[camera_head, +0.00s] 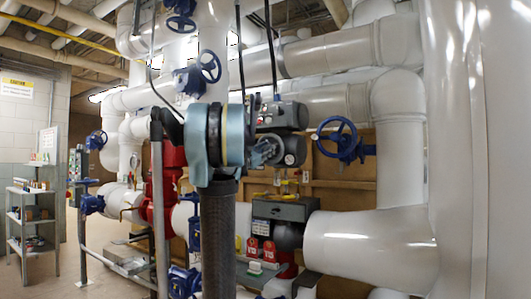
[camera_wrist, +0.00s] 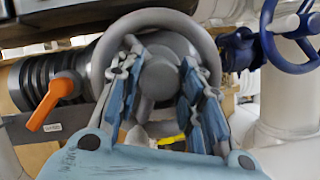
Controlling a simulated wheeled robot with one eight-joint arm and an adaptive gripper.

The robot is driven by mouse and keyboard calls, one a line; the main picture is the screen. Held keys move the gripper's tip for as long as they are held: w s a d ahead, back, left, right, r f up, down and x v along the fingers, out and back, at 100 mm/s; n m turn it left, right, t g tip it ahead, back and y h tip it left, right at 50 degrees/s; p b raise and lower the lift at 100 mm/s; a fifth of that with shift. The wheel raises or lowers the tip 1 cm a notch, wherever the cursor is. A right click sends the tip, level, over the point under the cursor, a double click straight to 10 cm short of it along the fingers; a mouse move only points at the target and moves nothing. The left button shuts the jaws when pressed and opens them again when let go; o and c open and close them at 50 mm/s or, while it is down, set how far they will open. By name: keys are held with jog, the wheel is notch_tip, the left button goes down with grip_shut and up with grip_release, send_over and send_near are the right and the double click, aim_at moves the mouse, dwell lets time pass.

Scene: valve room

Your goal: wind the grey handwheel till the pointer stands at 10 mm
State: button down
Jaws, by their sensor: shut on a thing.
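The grey handwheel (camera_wrist: 186,19) fills the upper middle of the wrist view, its rim arching over a round hub. My gripper (camera_wrist: 161,62) has its two blue-padded fingers on either side of the hub, inside the rim, and is shut on the handwheel. The exact contact points are partly hidden by the fingers. In the head view my gripper (camera_head: 266,152) is small, beside dark valve gear, and the handwheel cannot be made out clearly. I cannot make out a millimetre scale or its reading in either view.
An orange lever-like piece (camera_wrist: 52,104) sits left of the handwheel, on a dark ribbed cylinder (camera_wrist: 54,75). A blue handwheel (camera_wrist: 288,35) stands close on the right. White pipes (camera_head: 370,245) crowd the right side. A grey shelf (camera_head: 32,222) stands far left.

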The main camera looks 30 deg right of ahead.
jog(key=shift+w+f+m+g, duration=0.1)
jog(key=shift+m+g, duration=0.3)
jog(key=shift+m, duration=0.2)
jog(key=c, duration=1.5)
grip_release()
jog(key=o, duration=0.4)
jog(key=shift+w+f, duration=0.2)
jog(key=shift+w, duration=0.2)
jog(key=shift+s+r, duration=0.2)
jog(key=shift+s, duration=0.15)
jog(key=v, duration=1.2)
jog(key=shift+f, duration=0.2)
jog(key=shift+d, duration=0.1)
